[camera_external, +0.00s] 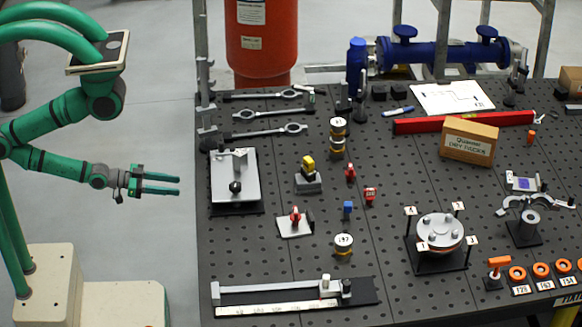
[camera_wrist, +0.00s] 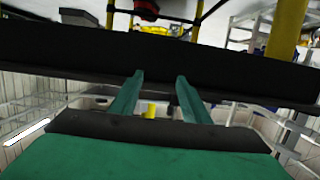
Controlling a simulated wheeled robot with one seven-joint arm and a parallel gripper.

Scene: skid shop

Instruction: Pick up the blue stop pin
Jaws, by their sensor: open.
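A small blue pin (camera_external: 347,209), which looks like the blue stop pin, stands on the black perforated table near its middle. A small red piece stands just to its right. My gripper (camera_external: 178,186) has green fingers and is at the left, off the table's left edge and well apart from the blue pin. Its fingers are parted with nothing between them. In the wrist view the two green fingers (camera_wrist: 158,93) are apart and empty, in front of a dark edge. The blue pin cannot be made out in the wrist view.
Around the pin on the table (camera_external: 290,258) are a red piece (camera_external: 370,196), a yellow-topped block (camera_external: 308,172), a white plate with a red knob (camera_external: 295,222), a yellow-black cylinder (camera_external: 343,245) and a round flange (camera_external: 440,233). Bare table lies between them.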

